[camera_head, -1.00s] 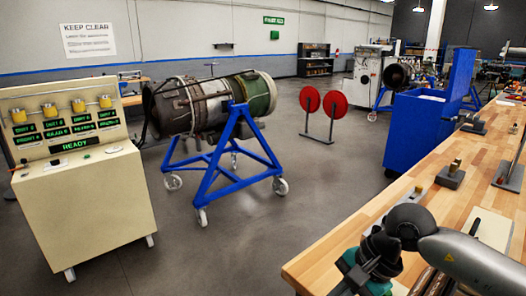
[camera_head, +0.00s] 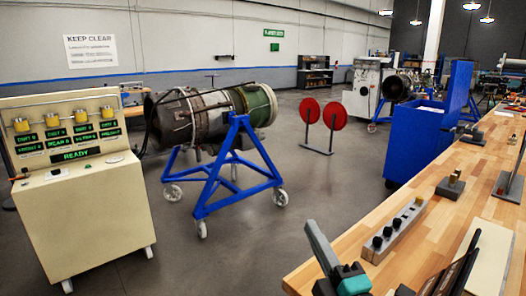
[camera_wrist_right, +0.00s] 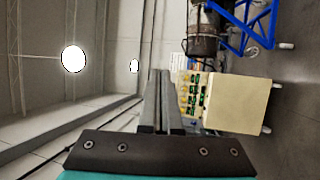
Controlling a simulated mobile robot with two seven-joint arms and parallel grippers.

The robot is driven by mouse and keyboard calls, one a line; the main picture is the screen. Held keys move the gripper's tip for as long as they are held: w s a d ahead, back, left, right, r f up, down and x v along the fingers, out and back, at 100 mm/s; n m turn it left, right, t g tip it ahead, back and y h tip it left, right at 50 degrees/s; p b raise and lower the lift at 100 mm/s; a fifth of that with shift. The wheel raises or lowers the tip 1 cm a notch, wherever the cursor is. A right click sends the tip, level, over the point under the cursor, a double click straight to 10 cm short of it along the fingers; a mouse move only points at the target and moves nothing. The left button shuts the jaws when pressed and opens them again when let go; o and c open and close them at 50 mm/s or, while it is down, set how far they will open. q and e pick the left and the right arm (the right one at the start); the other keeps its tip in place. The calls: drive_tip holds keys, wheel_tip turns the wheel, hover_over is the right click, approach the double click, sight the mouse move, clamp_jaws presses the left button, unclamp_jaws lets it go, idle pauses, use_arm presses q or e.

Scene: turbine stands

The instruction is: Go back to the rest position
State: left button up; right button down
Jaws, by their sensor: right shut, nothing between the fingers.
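My right gripper (camera_head: 313,230) shows at the bottom of the head view. Its grey fingers point up and to the left, and a teal part shows at its base. It is beside the front left edge of the wooden workbench (camera_head: 466,166). In the right wrist view the two grey fingers of the gripper (camera_wrist_right: 160,76) are together with nothing between them. Most of my right arm is below the picture. My left gripper is not in view.
A grey block with black knobs (camera_head: 394,233) and small fixtures sit on the bench. A cream console (camera_head: 95,215) reading READY stands at left. A turbine (camera_head: 205,115) rests on a blue wheeled stand (camera_head: 238,168). Floor between stand and bench is clear.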

drive_tip(key=s+d+f+m+g+h, duration=0.35)
drive_tip(key=f+m, duration=0.25)
drive_tip(key=f, duration=0.2)
drive_tip(key=s+d+f+m+g+h, duration=0.3)
drive_tip(key=s+d+f+m+g, duration=0.15)
drive_tip(key=f+m, duration=0.35)
drive_tip(key=s+f+m+g+y, duration=0.1)
drive_tip(key=s+f+m+g, duration=0.1)
drive_tip(key=s+f+g, duration=0.45)
drive_tip(key=s+f+m+g, duration=0.2)
drive_tip(key=s+f, duration=0.2)
drive_tip(key=s, duration=0.5)
wheel_tip(320, 180, down, 27)
drive_tip(key=s+g+b, duration=0.1)
drive_tip(key=s+b, duration=0.1)
drive_tip(key=b, duration=0.2)
drive_tip(key=s+d+f+g+b, duration=0.1)
drive_tip(key=s+f+b, duration=0.3)
drive_tip(key=s+f, duration=1.1)
wheel_tip(320, 180, down, 2)
drive_tip(key=shift+d+f, duration=0.1)
drive_tip(key=shift+d, duration=0.4)
